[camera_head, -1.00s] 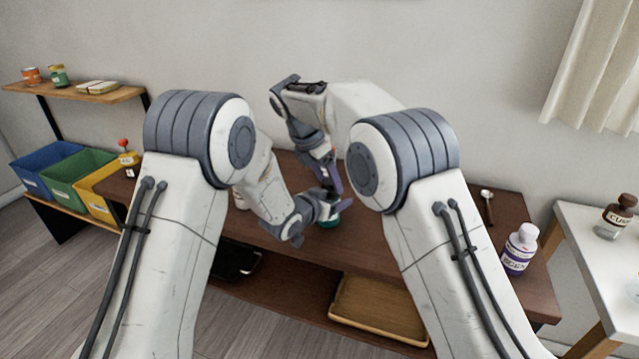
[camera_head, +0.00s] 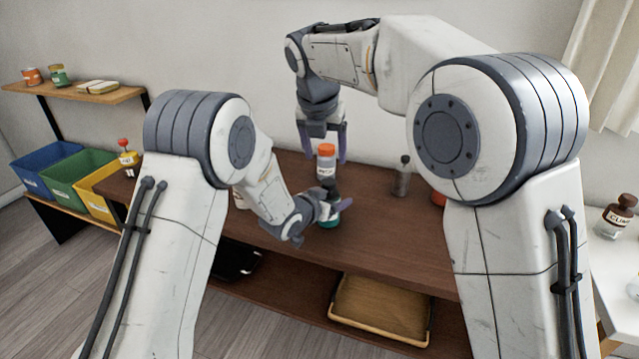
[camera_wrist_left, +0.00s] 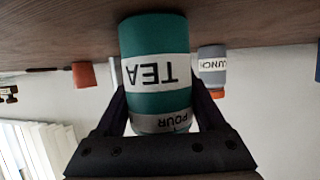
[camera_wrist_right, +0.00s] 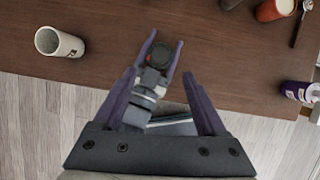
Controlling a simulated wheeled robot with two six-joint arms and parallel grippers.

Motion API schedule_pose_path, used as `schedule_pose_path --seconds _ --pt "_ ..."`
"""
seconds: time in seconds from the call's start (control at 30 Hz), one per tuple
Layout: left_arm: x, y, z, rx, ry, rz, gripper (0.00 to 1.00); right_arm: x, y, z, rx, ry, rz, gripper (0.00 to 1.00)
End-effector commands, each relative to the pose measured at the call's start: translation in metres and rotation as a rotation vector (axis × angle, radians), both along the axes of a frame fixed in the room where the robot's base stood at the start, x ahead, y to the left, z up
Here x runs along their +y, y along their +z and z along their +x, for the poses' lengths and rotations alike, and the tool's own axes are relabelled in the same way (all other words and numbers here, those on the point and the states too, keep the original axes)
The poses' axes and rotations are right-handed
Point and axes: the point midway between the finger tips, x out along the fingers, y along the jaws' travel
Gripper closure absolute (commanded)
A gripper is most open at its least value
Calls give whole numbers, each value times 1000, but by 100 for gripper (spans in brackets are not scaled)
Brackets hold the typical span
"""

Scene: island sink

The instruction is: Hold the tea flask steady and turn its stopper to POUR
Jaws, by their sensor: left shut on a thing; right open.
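The tea flask is teal with a dark top. In the head view its teal body (camera_head: 331,220) stands on the brown table, partly hidden by my left gripper (camera_head: 326,207). My left gripper is shut on it. In the left wrist view the flask (camera_wrist_left: 156,60) appears upside down, with a white TEA label and a POUR mark on a pale band between the fingers. The dark stopper (camera_wrist_right: 159,54) shows from above in the right wrist view, with a red mark. My right gripper (camera_head: 324,157) is open and empty, pointing down above and behind the flask, apart from it.
An orange-lidded LUNCH flask (camera_head: 326,163) stands behind the tea flask. A grey bottle (camera_head: 402,178) stands to the right on the table. A pale cup (camera_wrist_right: 62,43) and a purple-labelled bottle (camera_wrist_right: 300,92) show in the right wrist view. Table around the tea flask is mostly clear.

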Motion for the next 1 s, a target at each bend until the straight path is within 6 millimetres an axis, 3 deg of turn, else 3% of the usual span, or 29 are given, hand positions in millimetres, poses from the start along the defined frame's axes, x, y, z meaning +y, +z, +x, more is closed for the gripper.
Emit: schedule_pose_path --seconds 0.1,1.0 --pt "0 1 0 -1 0 -1 91 2 23 -9 -3 -4 5 26" --pt "0 1 0 -2 0 -1 91 -14 6 5 51 -1287 503 26"
